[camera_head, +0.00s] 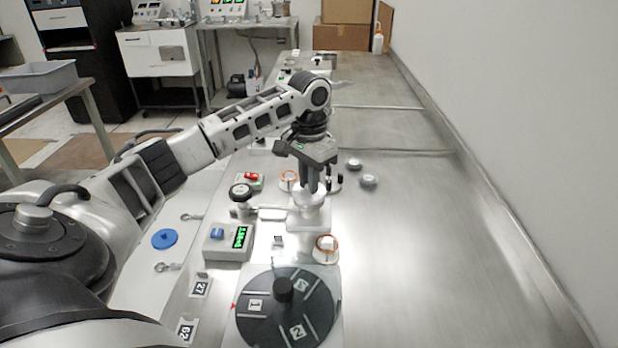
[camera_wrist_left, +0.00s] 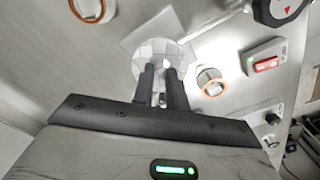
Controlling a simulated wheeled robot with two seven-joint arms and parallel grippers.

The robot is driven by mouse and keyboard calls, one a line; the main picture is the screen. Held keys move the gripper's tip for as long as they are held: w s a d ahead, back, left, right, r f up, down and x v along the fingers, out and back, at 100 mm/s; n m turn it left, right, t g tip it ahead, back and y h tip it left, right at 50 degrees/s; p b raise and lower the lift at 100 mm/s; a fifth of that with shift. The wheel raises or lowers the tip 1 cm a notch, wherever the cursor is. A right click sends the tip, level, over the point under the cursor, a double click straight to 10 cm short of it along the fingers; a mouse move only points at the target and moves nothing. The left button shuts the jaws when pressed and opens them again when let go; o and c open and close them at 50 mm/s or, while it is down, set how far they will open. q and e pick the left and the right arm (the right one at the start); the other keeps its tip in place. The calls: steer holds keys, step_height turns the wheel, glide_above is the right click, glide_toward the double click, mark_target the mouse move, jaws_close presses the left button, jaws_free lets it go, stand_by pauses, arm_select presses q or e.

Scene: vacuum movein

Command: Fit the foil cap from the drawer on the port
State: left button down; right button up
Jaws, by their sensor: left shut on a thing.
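My left gripper (camera_head: 314,190) reaches down over a white port stand (camera_head: 308,217) on a square base. In the left wrist view its two fingers (camera_wrist_left: 160,72) are close together, with their tips at a pale, faceted, round piece (camera_wrist_left: 147,50) that looks like the foil cap. The gripper is shut on this piece, directly above or on the port. The fingers hide the contact, so I cannot tell whether the cap is seated. My right gripper is not in view. I cannot make out an open drawer.
A white fitting with an orange ring (camera_head: 326,249) stands in front of the port, and another (camera_head: 289,177) behind it. A numbered dark turntable (camera_head: 260,318) and a green-display box (camera_head: 229,241) are nearer. Two grey knobs (camera_head: 368,180) lie right. The bench's right side is clear.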

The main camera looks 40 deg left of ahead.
arm_select(q)
steer(key=shift+f, duration=0.25)
steer(key=shift+f, duration=0.3)
stand_by(0.5)
steer(key=c, duration=1.3)
jaws_free()
